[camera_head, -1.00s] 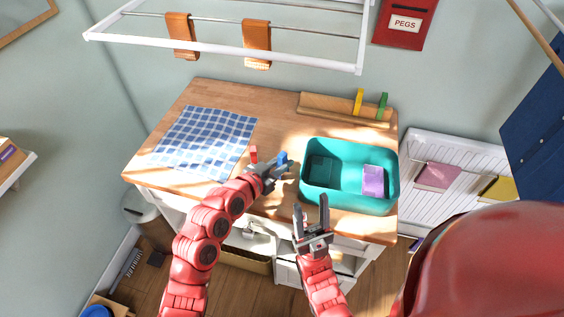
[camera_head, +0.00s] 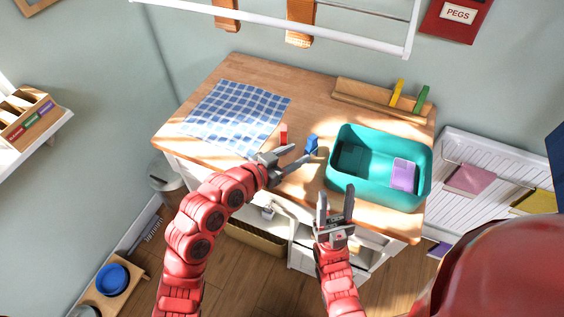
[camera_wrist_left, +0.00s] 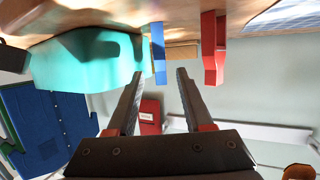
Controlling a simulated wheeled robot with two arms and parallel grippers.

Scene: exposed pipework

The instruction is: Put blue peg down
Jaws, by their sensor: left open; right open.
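The blue peg (camera_head: 312,145) stands on the wooden table (camera_head: 310,95), left of the teal bin. The blue peg also shows in the left wrist view (camera_wrist_left: 158,50), where the table is at the top of the picture. My left gripper (camera_head: 294,156) is open at the blue peg. In the left wrist view its two fingers (camera_wrist_left: 160,74) are apart, with the peg beyond the tips and between them. I cannot tell if a finger touches it. My right gripper (camera_head: 336,193) is open and empty, near the table's front edge.
A red peg (camera_head: 284,134) stands close by, left of the blue peg. The teal bin (camera_head: 345,187) holds a purple block (camera_head: 403,174). A wooden rack (camera_head: 360,97) with yellow (camera_head: 397,93) and green (camera_head: 421,99) pegs is at the back. A checked cloth (camera_head: 237,115) lies left.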

